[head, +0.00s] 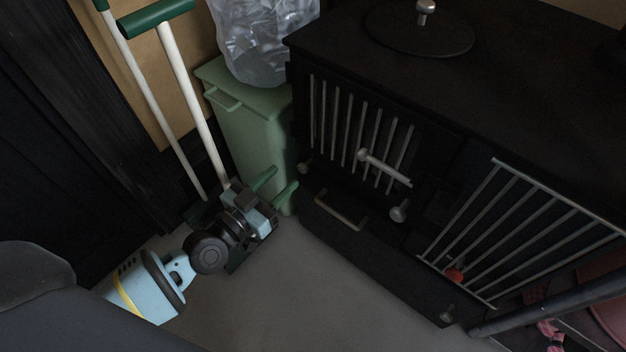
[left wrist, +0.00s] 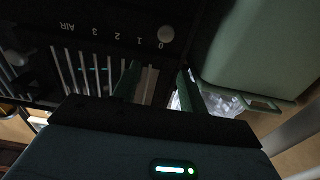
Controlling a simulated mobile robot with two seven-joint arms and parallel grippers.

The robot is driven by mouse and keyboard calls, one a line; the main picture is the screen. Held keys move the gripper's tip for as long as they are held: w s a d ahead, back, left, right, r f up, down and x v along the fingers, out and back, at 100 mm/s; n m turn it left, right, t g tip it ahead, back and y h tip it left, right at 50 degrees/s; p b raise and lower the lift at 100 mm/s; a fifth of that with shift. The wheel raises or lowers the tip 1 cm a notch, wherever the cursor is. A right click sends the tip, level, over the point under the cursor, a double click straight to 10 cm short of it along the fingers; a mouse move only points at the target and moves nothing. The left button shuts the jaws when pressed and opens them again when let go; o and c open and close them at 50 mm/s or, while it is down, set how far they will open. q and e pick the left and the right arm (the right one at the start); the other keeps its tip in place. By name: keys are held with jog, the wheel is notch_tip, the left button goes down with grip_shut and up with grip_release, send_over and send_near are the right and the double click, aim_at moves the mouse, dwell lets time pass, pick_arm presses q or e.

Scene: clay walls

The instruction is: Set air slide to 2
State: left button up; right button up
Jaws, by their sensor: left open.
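The air slide's pale round knob (head: 303,167) is low on the black stove's left front edge. In the left wrist view the knob (left wrist: 166,35) sits by the 0 of an upside-down scale marked 0, 1, 2, 3 and AIR (left wrist: 105,34). My left gripper (head: 275,188) has green fingers that are apart and empty, just left of the knob in the head view. In the left wrist view the fingers (left wrist: 158,78) point towards the stove front, short of the knob. My right gripper is not seen.
A barred stove door (head: 335,125) with a pale handle is above the slide; a drawer handle (head: 340,209) is below. A green bin (head: 245,125) with a clear bag stands close behind my left gripper. A second barred panel (head: 520,220) is at the right. Grey floor (head: 280,290) is clear.

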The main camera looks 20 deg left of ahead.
aim_at(301, 170)
pick_arm(q)
jog(key=w+f+b, duration=0.1)
jog(key=w, duration=0.1)
jog(key=w+d+f, duration=0.1)
jog(key=w, duration=0.1)
jog(key=w+d+f+b, duration=0.1)
jog(key=w, duration=0.2)
jog(key=shift+d+b, duration=0.2)
jog(key=shift+b, duration=0.15)
jog(key=shift+w+d, duration=0.1)
jog(key=shift+w, duration=0.15)
jog(key=c, duration=0.7)
grip_shut()
